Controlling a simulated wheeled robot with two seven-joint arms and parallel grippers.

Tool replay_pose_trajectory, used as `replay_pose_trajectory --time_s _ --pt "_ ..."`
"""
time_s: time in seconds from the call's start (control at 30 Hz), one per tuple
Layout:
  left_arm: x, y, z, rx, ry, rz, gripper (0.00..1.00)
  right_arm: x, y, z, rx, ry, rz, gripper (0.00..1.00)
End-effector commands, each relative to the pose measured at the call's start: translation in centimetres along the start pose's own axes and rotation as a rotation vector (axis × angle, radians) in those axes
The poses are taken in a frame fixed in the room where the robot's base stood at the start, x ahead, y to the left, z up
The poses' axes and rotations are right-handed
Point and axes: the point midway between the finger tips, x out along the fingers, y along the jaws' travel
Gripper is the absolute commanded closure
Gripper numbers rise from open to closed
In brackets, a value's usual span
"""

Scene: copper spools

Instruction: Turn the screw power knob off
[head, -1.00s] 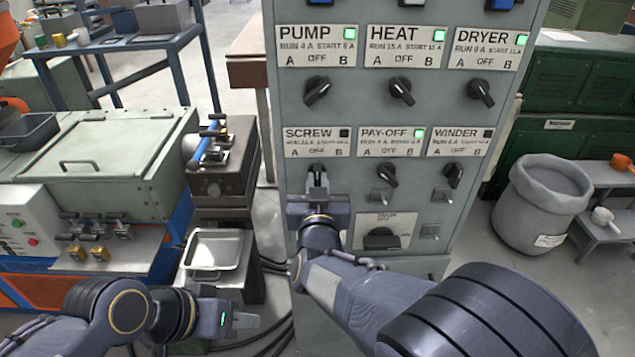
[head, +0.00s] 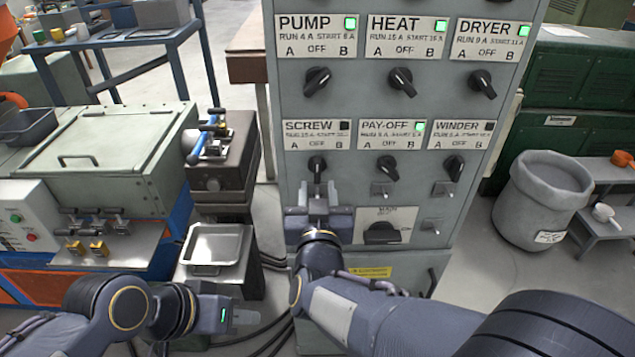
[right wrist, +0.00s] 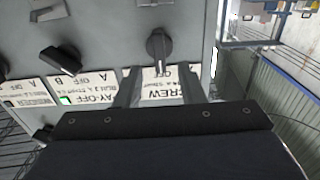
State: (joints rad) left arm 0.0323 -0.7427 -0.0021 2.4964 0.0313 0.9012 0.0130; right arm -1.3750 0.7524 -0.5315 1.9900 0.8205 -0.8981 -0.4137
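The screw knob (head: 317,166) is a black knob under the SCREW label (head: 317,134) on the grey panel. Its handle stands about upright, in line with OFF, and the label's lamp (head: 344,126) is dark. My right gripper (head: 318,190) is just below and in front of the knob, with its fingers spread and nothing between them. In the right wrist view the knob (right wrist: 158,45) shows upside down, beyond the open fingertips (right wrist: 159,78) and apart from them. My left gripper (head: 245,317) is low at the left, away from the panel; its finger gap is not clear.
The pay-off knob (head: 387,167) and winder knob (head: 454,167) are to the right, with small switches below. The main switch (head: 382,234) is close to my right gripper. A metal tray (head: 216,246) sits left of the panel. A grey bin (head: 541,200) stands at right.

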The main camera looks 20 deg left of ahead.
Motion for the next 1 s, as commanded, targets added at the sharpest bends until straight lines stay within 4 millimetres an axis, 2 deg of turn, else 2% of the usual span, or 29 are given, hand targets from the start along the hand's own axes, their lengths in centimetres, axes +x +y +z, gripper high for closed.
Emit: replay_pose_trajectory --time_s 0.1,0.23,0.77,0.87,1.0 --pt "0.3 -0.1 0.2 0.0 0.0 0.0 0.64 -1.8 0.0 0.1 0.001 0.0 -0.001 0.65" --pt "0.4 -0.2 0.2 0.0 0.0 0.0 0.64 -2.9 0.0 0.1 0.0 -0.001 0.0 0.65" --pt "0.4 -0.2 0.2 0.0 0.0 0.0 0.64 -3.0 0.2 0.1 0.005 -0.008 0.001 0.65" --pt "0.4 -0.2 0.2 0.0 0.0 0.0 0.64 -2.5 1.8 0.4 0.054 -0.064 -0.007 0.65" --pt "0.4 -0.2 0.2 0.0 0.0 0.0 0.64 -2.3 6.7 1.3 0.218 -0.245 -0.054 0.65"
